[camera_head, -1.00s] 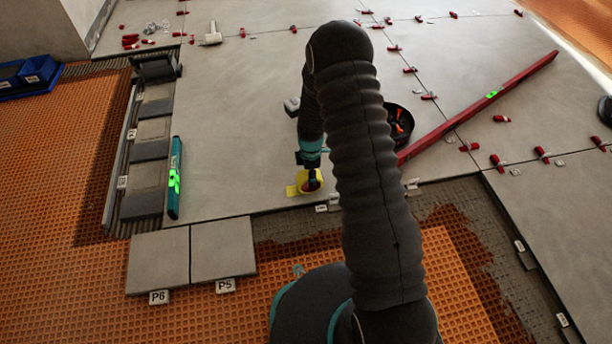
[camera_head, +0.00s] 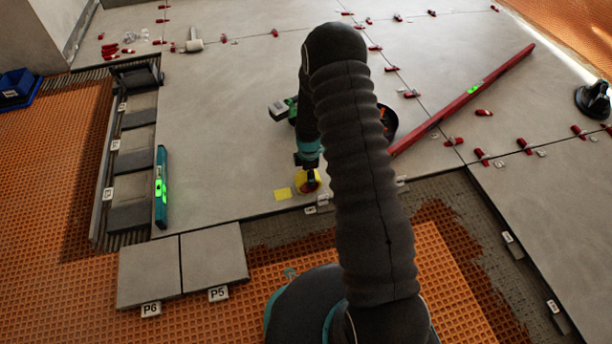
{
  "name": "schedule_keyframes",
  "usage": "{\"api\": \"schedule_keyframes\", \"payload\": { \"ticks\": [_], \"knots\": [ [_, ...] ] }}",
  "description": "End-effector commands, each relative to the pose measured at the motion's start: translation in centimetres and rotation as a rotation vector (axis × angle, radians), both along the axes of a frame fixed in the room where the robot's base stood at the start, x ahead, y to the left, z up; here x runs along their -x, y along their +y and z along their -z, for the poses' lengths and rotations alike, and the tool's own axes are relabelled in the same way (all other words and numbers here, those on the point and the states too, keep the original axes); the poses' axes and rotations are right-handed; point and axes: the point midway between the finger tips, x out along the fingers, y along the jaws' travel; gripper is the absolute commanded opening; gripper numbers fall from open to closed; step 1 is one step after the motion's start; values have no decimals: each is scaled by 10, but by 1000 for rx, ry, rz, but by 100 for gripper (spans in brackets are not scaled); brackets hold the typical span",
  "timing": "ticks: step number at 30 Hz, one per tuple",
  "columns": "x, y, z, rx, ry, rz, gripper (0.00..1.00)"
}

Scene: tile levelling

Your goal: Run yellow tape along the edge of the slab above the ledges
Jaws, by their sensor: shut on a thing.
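My gripper (camera_head: 308,174) is low over the large grey slab (camera_head: 225,140), near its front edge, and is shut on a yellow roll of tape (camera_head: 302,183). The roll is partly hidden by the gripper's dark fingers; I cannot tell whether it touches the slab. Small white tags (camera_head: 310,210) sit at the slab edge below the gripper. The edge farther right is partly hidden by my arm.
Two small tiles tagged P6 (camera_head: 149,272) and P5 (camera_head: 212,257) lie in front of the slab. A teal level (camera_head: 161,188) stands at left beside grey steps (camera_head: 131,160). A red straightedge (camera_head: 465,98), a dark bucket (camera_head: 388,118) and a green-grey tool (camera_head: 281,108) lie behind.

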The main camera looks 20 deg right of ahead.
Motion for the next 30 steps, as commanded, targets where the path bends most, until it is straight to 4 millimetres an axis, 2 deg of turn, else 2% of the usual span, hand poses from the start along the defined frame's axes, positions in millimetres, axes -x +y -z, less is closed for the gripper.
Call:
{"api": "schedule_keyframes", "payload": {
  "ticks": [12, 20, 30],
  "knots": [
    [0, -25, 2, 0, 1, 1, 24],
    [1, -31, 3, 0, 2, 2, 24],
    [1, -50, 2, 0, 2, 2, 24]
  ]
}}
